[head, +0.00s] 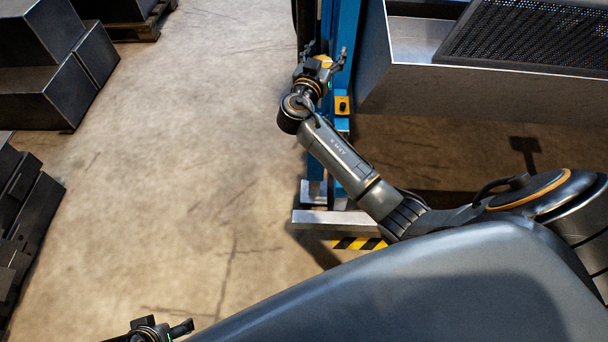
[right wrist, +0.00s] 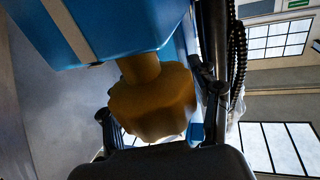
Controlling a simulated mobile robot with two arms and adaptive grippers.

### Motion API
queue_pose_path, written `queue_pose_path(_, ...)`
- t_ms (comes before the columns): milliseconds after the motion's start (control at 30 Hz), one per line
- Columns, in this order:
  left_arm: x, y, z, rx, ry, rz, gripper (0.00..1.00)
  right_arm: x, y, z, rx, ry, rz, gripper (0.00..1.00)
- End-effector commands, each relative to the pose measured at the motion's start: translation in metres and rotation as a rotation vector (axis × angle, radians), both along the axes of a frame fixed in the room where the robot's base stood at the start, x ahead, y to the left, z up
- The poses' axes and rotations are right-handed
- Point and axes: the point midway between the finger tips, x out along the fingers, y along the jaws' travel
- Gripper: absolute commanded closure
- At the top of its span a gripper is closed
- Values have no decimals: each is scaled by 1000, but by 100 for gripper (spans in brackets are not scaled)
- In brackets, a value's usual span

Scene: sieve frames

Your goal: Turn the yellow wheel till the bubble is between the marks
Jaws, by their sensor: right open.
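The yellow wheel (right wrist: 153,104) is a lobed knob on a short stem under a blue housing (right wrist: 110,25) in the right wrist view. A yellow patch (head: 324,61) between my right fingers in the head view looks like the same wheel. My right gripper (head: 325,53) is open at the blue post. Its fingers stand on either side of the wheel; I cannot tell whether they touch it. My left gripper (head: 164,328) is partly cut off at the bottom edge, and its jaw state is unclear. I see neither the bubble nor the marks.
The blue post (head: 341,40) stands on a grey foot (head: 335,217) with a yellow-black striped edge. A metal bin (head: 412,85) with a perforated sheet is right of it. Dark metal blocks (head: 45,95) lie at the left. The floor between is clear.

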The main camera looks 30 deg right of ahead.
Motion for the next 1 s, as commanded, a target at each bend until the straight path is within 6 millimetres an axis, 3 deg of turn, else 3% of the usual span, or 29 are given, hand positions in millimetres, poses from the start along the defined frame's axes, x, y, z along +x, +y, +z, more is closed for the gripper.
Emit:
queue_pose_path(433, 0, 0, 5, 0, 0, 0, 21, -14, -8, 1, 1, 1, -489, 38)
queue_pose_path(1000, 0, 0, 9, 0, 0, 0, 21, -43, 104, 0, 3, 2, -491, 38)
